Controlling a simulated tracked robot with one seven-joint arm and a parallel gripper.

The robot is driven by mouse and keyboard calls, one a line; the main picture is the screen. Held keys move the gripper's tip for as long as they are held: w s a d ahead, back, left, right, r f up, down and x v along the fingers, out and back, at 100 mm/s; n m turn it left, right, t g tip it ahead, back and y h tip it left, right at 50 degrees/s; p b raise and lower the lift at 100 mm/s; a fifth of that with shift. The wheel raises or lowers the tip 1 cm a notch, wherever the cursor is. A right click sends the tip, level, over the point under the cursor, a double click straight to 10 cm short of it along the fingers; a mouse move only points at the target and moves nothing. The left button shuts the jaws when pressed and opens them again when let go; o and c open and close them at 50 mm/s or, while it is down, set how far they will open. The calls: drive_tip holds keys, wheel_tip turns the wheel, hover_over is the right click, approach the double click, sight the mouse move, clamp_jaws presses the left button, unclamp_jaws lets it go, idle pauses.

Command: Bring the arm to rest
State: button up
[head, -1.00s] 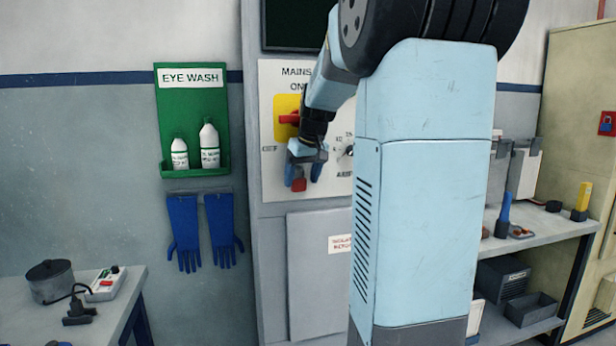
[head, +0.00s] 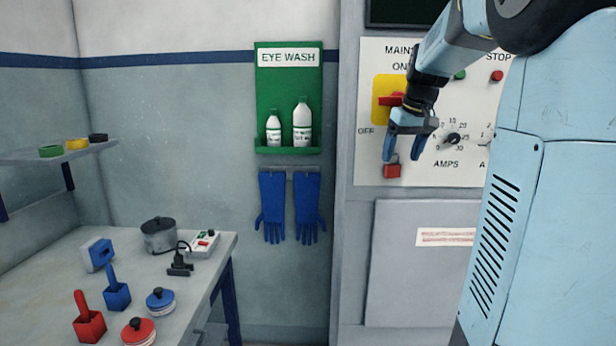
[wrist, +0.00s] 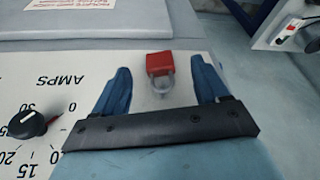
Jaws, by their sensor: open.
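My gripper (head: 404,154) is open, with its two blue fingers spread apart and pointing down in the head view. It is in front of the white mains panel (head: 377,60), just below and right of the red switch handle (head: 396,99) on its yellow plate. A red padlock (head: 392,170) shows just below the left finger in the head view. In the wrist view the padlock (wrist: 160,60) shows in the gap between the fingers, with its grey shackle visible. The fingers do not grip it. Nothing is held. Part of my arm covers the panel's right side.
A green eye wash board (head: 268,88) with two bottles and blue gloves (head: 272,198) hang left of the panel. A bench (head: 40,290) at lower left carries a dark pot (head: 158,236), a switch box, and red and blue items. A wall shelf (head: 60,153) holds coloured rings.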

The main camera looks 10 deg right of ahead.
drive_tip(key=s+a+r+t, duration=0.1)
drive_tip(key=s+a+r, duration=0.4)
drive_tip(key=s, duration=0.3)
drive_tip(key=s+a+f, duration=0.6)
drive_tip(key=s+f, duration=0.1)
drive_tip(key=s, duration=0.2)
drive_tip(key=s+a+f+t, duration=0.1)
drive_tip(key=s+a+f, duration=0.5)
drive_tip(key=s, duration=0.3)
drive_tip(key=shift+s+f, duration=0.25)
drive_tip(key=shift+f, duration=0.2)
idle(1.4)
